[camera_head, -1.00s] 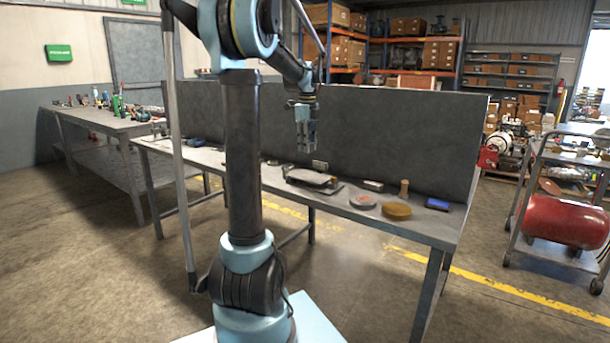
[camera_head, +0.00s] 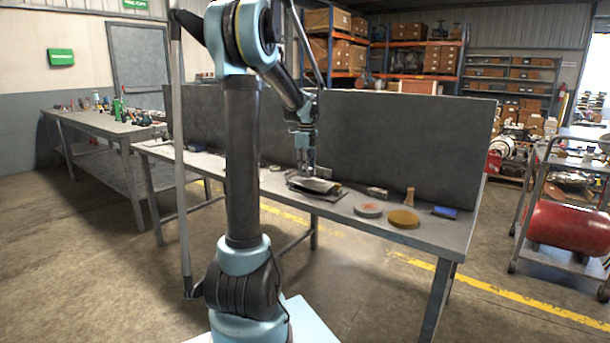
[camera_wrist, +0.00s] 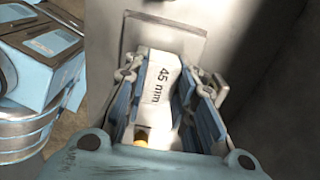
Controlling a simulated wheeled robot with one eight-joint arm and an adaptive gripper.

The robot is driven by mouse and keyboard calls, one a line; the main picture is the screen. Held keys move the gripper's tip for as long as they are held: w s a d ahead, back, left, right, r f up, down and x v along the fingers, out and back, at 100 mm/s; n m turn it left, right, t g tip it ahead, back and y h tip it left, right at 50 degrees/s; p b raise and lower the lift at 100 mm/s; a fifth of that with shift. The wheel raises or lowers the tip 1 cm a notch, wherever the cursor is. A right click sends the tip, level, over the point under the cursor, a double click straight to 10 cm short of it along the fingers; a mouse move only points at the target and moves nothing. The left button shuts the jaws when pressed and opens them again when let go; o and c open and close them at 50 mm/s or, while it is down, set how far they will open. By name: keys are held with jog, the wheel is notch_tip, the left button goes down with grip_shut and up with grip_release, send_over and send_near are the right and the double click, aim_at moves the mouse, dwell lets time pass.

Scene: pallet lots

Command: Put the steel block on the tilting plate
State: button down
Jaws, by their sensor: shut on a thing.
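My gripper (camera_wrist: 165,105) is shut on a pale grey block marked "45 mm" (camera_wrist: 160,85), which I take for the steel block. Its blue-padded fingers lie along both sides of the block. In the head view my gripper (camera_head: 306,168) is low over the tilting plate (camera_head: 316,185), on the bench. A grey plate surface (camera_wrist: 185,40) shows beyond the block in the wrist view. The block is too small to make out in the head view, and I cannot tell whether it touches the plate.
Right of the plate on the bench (camera_head: 345,212) are a small grey block (camera_head: 377,192), a grey disc with a red mark (camera_head: 368,210), a wooden peg (camera_head: 409,197), a yellow-brown disc (camera_head: 402,218) and a blue box (camera_head: 445,212). An upright dark panel (camera_head: 400,140) stands behind.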

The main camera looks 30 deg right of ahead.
jog(key=shift+f, duration=0.75)
jog(key=c, duration=1.3)
grip_release()
jog(key=shift+f, duration=0.1)
notch_tip(320, 180, up, 12)
jog(key=shift+a+r, duration=0.1)
jog(key=shift+a, duration=0.05)
